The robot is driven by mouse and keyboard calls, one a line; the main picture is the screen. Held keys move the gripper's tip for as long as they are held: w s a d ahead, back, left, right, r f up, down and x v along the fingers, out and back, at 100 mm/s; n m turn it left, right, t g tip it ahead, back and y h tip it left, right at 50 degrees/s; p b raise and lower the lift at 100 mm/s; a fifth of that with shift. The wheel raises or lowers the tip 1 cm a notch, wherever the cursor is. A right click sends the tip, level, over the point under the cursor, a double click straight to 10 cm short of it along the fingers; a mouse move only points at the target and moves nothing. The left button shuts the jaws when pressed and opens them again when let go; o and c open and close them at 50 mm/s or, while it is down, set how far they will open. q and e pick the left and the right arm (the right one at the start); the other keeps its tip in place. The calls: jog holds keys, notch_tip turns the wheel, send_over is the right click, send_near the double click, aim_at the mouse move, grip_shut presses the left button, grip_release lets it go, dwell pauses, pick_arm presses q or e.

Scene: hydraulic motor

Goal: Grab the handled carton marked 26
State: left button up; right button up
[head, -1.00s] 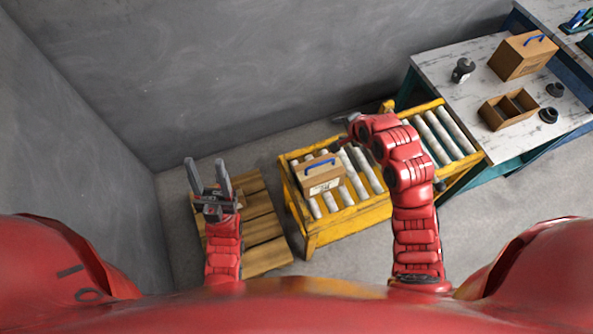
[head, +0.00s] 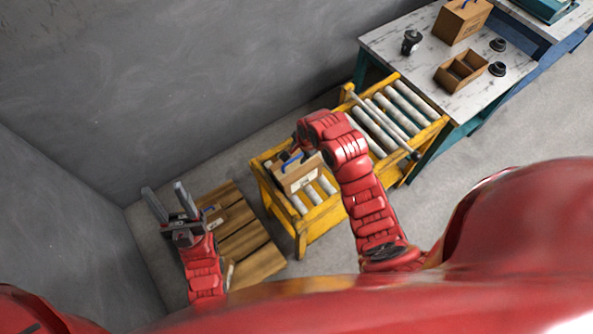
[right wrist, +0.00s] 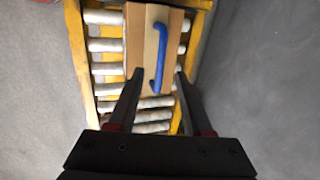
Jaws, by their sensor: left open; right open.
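A brown carton (head: 297,176) with a blue handle and a white label rests on the near left end of the roller conveyor. The label's number is too small to read. In the right wrist view the carton (right wrist: 140,50) lies ahead, its blue handle (right wrist: 159,55) on top. My right gripper (right wrist: 158,82) is open; its fingers point at the carton and the handle lies roughly between their lines. In the head view my right arm hides that gripper, close to the carton. My left gripper (head: 165,203) is open and empty above the wooden pallet, left of the conveyor.
The yellow roller conveyor (head: 303,238) leads up to a marble-topped table (head: 437,62). On the table are another carton (head: 462,20) with a blue handle, a divided box (head: 461,71) and several dark parts. A wooden pallet (head: 248,242) lies on the floor near the wall.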

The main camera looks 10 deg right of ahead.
aim_at(297, 157)
jog(key=shift+f, duration=0.2)
jog(key=shift+p+x, duration=0.7)
jog(key=shift+x, duration=0.05)
jog(key=shift+p+x, duration=0.45)
jog(key=shift+x, duration=1.5)
grip_shut()
jog(key=shift+w+r, duration=0.1)
jog(key=shift+r, duration=0.05)
